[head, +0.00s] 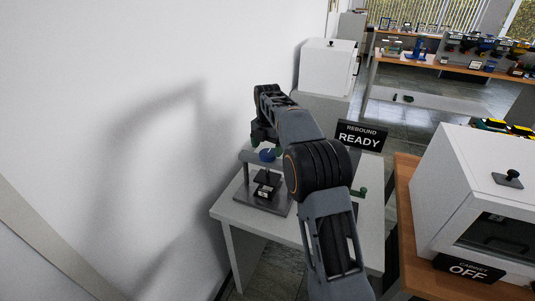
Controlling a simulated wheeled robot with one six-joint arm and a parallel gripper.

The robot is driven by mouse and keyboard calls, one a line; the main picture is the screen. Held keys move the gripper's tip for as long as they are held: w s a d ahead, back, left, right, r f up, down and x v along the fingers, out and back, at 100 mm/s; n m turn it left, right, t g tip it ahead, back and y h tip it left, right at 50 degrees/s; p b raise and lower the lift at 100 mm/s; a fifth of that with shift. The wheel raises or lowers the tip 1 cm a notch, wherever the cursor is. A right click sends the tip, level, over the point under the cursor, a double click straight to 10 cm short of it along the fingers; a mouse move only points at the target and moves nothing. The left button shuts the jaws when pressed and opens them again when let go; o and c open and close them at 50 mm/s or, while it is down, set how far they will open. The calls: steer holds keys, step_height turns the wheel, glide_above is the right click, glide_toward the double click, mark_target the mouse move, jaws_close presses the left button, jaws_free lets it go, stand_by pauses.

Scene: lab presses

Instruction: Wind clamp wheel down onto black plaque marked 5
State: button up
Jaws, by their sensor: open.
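A small clamp press stands on a pale grey table (235,212) against the wall. My gripper (262,138) points down just above the wheel, open. My arm hides part of the press's right side. Whether the fingers touch the wheel cannot be told.
A sign reading REBOUND READY (360,136) stands behind my arm. A green-handled item (362,193) is on the table's right side. A white cabinet (455,180) marked OFF stands on a wooden bench at right. The white wall is close on the left.

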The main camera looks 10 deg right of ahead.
mark_target(268, 155)
steer(key=shift+f, duration=1.3)
steer(key=shift+c, duration=0.3)
steer(key=c, duration=0.9)
steer(key=shift+o, duration=0.2)
